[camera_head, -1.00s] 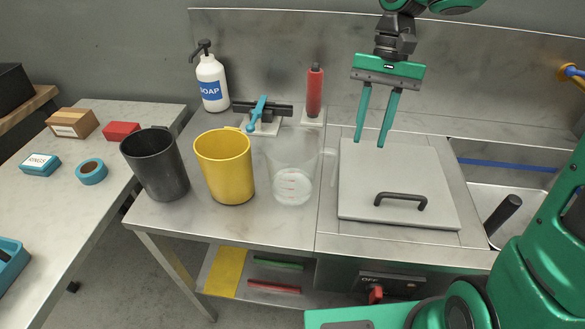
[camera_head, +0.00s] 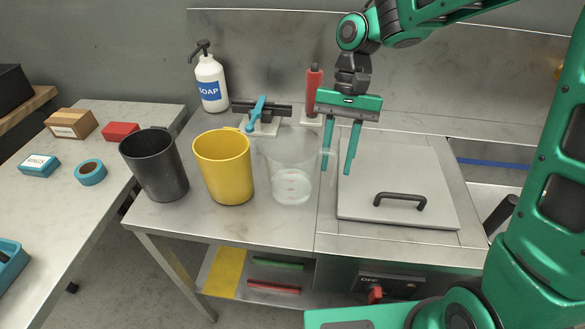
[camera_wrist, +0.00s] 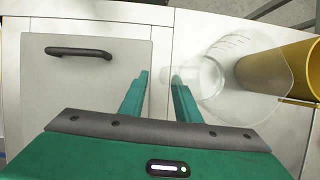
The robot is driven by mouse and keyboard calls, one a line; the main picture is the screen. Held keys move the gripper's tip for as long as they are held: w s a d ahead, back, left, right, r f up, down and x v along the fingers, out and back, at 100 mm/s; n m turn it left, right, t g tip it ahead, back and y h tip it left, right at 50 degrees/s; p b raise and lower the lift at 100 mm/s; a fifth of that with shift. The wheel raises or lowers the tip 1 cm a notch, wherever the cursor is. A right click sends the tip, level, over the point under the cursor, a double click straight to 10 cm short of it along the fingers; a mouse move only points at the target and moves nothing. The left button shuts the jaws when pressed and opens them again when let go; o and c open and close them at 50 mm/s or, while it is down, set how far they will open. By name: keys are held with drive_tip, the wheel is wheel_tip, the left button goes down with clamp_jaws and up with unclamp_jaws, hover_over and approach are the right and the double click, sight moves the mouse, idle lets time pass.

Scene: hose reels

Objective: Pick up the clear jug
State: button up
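The clear jug (camera_head: 291,178) stands upright on the steel counter, right of the yellow jug (camera_head: 224,168). It is see-through, with faint red marks low on its side and a handle towards the right. My gripper (camera_head: 336,171) is open and empty, with its fingers pointing down beside the jug's right side, near the handle. In the wrist view the fingers (camera_wrist: 158,78) are apart, and the clear jug (camera_wrist: 232,75) lies just right of them. I cannot tell whether a finger touches it.
A dark grey jug (camera_head: 155,165) stands left of the yellow one. A grey lid with a black handle (camera_head: 400,199) covers the right of the counter. A soap bottle (camera_head: 211,82), a blue-handled tool (camera_head: 258,115) and a red bottle (camera_head: 314,88) stand behind.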

sight(333, 172)
drive_tip(key=shift+x, duration=1.75)
clamp_jaws()
drive_tip(key=shift+a, duration=0.1)
drive_tip(key=shift+r, duration=0.25)
